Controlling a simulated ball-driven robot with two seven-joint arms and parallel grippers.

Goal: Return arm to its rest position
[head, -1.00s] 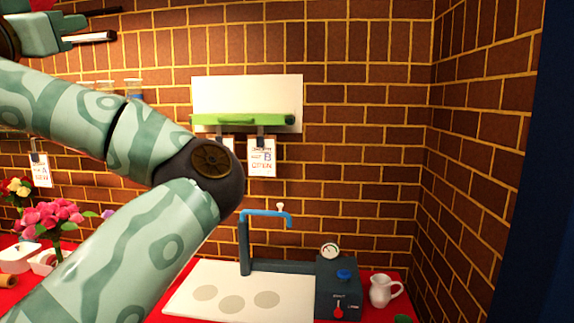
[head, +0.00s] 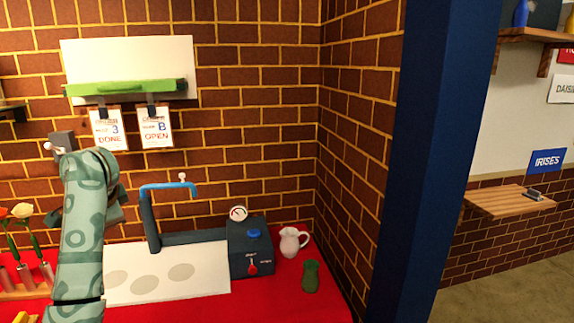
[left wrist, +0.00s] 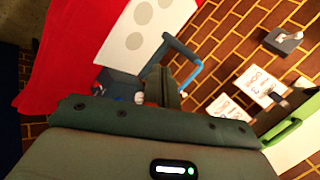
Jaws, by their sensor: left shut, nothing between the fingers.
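My left arm (head: 82,225) rises at the lower left of the head view, bent at the top, in front of the table's left part. Its gripper is mostly hidden behind the arm there. In the left wrist view my left gripper (left wrist: 163,87) shows as dark fingers beyond the hand's edge, shut with nothing held. It appears apart from the table and wall. My right gripper is in neither view.
A blue tap (head: 168,188), white board (head: 205,272), dark gauge box (head: 250,250), white pitcher (head: 290,242) and green vase (head: 311,277) stand on the red table (head: 335,300). Cards hang below a green rail (head: 125,88). Flowers (head: 22,212) stand left. A blue post (head: 425,150) rises right.

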